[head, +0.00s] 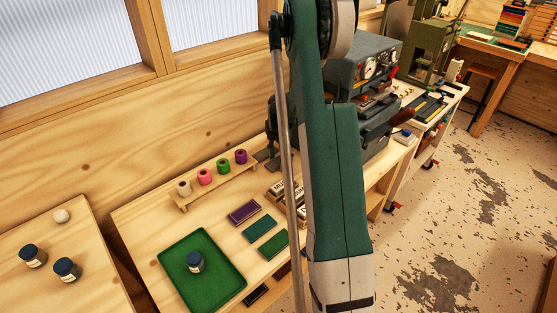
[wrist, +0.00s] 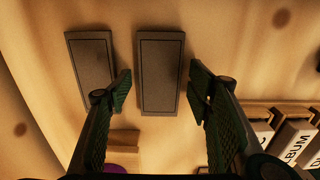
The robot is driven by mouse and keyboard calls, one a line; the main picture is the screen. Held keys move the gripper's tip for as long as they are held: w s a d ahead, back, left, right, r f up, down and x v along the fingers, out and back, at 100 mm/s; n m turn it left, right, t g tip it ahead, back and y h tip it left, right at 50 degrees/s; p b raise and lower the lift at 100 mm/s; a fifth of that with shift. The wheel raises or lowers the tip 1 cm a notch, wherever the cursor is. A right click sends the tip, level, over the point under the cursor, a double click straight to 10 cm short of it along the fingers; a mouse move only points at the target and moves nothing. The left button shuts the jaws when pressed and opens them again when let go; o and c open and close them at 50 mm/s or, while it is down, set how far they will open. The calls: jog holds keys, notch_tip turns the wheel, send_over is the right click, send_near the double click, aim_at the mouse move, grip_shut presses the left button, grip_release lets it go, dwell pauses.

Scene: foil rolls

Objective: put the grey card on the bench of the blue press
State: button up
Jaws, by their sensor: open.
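In the wrist view two dark cards lie side by side on the wood, a right card (wrist: 160,70) and a left card (wrist: 91,68). Both look dark grey; I cannot tell their shades well apart. My gripper (wrist: 158,85) is open, with its fingers on either side of the right card and nothing held. Whether they touch it is unclear. In the head view a dark card (head: 262,155) shows beside the roll rack, and my arm hides much of that area. The blue-grey press (head: 345,75) stands behind my arm, on a wooden bench (head: 399,158), partly hidden.
A rack (head: 208,190) holds several foil rolls. Lettered blocks (wrist: 296,140) lie right of my gripper. Purple (head: 244,212), teal (head: 259,229) and green (head: 273,243) cards lie near a green tray (head: 222,255) with a jar. A green press (head: 425,45) stands farther back.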

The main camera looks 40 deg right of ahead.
aim_at(277, 162)
jog(key=shift+r, duration=0.1)
notch_tip(277, 162, up, 12)
jog(key=p, duration=0.2)
dwell(0.4)
jog(key=shift+r, duration=0.1)
dwell(0.5)
jog(key=s+a+r+m+t+h, duration=0.15)
jog(key=s+a+r+m, duration=0.25)
jog(key=a+r, duration=0.75)
jog(key=s+a+r+m+t+y, duration=0.15)
jog(key=s+a+r+m, duration=0.25)
jog(key=a+r, duration=0.8)
jog(key=s+a+f+m+t, duration=0.1)
jog(key=s+a+m+t, duration=0.3)
jog(key=s+a+m, duration=0.6)
jog(key=s+a, duration=1.1)
jog(key=a, duration=0.2)
jog(key=shift+a+f, duration=0.25)
jog(key=shift+f, duration=0.1)
